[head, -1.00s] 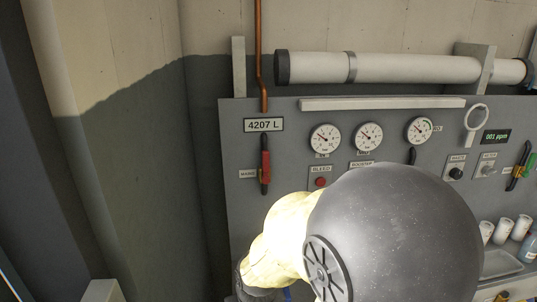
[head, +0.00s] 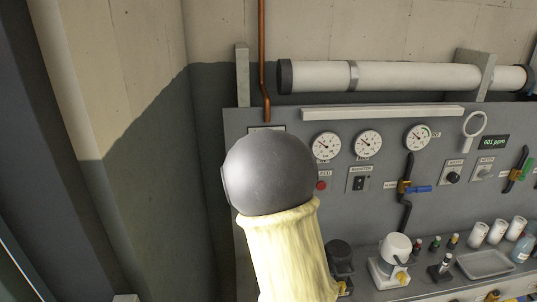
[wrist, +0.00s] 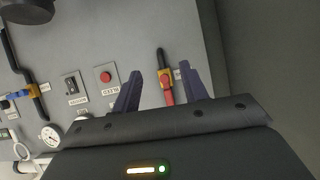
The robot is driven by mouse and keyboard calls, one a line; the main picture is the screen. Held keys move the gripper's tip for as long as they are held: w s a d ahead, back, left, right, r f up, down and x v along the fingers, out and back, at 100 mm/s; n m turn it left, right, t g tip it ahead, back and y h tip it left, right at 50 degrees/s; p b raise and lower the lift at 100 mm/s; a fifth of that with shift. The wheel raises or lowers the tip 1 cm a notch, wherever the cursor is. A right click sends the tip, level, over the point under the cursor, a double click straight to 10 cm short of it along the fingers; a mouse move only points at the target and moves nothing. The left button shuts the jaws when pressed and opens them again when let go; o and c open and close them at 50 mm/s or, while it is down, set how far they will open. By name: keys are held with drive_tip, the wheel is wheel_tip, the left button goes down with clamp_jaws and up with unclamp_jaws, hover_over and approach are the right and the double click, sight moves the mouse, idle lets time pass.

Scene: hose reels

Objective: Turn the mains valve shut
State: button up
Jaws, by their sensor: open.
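The mains valve (wrist: 165,76) shows in the wrist view as a red lever on a yellow body, set on a short black pipe. The red lever (wrist: 168,93) lies roughly in line with the pipe. My gripper (wrist: 160,70) is open, with one dark finger on each side of the valve in the picture. Neither finger visibly touches the lever, and the distance in depth is hard to judge. In the head view my arm hides the valve and my gripper.
The red bleed button (wrist: 105,77) and the booster switch (wrist: 71,85) sit left of the fingers in the wrist view. A blue-handled valve (head: 418,189) stands right of my arm. Gauges (head: 368,144) line the panel above. Cups and a tray (head: 485,264) stand on the shelf.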

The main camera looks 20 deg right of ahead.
drive_tip(key=w+d+r+t+h+p, duration=0.1)
drive_tip(key=w+d+r+t+p, duration=0.2)
drive_tip(key=r, duration=0.7)
drive_tip(key=shift+n+t+h, duration=0.3)
drive_tip(key=shift+t+h, duration=0.1)
drive_tip(key=shift+t, duration=0.8)
drive_tip(key=shift+w+d, duration=0.1)
